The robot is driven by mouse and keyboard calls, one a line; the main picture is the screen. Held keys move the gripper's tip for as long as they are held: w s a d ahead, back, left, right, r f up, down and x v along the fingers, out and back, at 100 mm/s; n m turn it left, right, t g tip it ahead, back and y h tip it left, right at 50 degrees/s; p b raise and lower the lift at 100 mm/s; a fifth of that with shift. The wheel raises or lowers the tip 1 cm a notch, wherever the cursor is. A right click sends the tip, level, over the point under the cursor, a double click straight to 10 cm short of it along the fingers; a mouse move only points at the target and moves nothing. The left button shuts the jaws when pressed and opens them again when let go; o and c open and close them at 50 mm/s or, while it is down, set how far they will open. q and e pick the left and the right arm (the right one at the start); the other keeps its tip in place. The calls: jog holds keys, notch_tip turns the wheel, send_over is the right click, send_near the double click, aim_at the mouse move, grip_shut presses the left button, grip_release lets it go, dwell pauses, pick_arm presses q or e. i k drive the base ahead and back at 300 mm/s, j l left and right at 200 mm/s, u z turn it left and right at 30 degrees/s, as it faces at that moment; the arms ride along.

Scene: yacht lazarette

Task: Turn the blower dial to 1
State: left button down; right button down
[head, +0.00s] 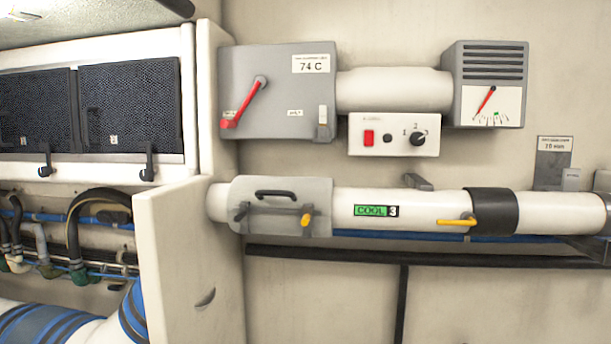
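The blower dial (417,139) is a small black round knob on a white control panel (394,149) on the back wall. The numbers 1, 2 and 3 run around its top from left to right. Its mark seems to point to the upper right, near 3, but it is small. Neither of my grippers is in view, and nothing covers the dial.
A grey box (290,110) with a red lever (243,103) and a gauge box (491,62) flank a white duct above the panel. Below runs a white pipe (420,204) with yellow handles. A white partition (180,250) juts forward at left. Space before the panel looks clear.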

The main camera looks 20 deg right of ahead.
aim_at(416, 139)
jog(key=l+z, duration=0.1)
jog(key=z, duration=1.15)
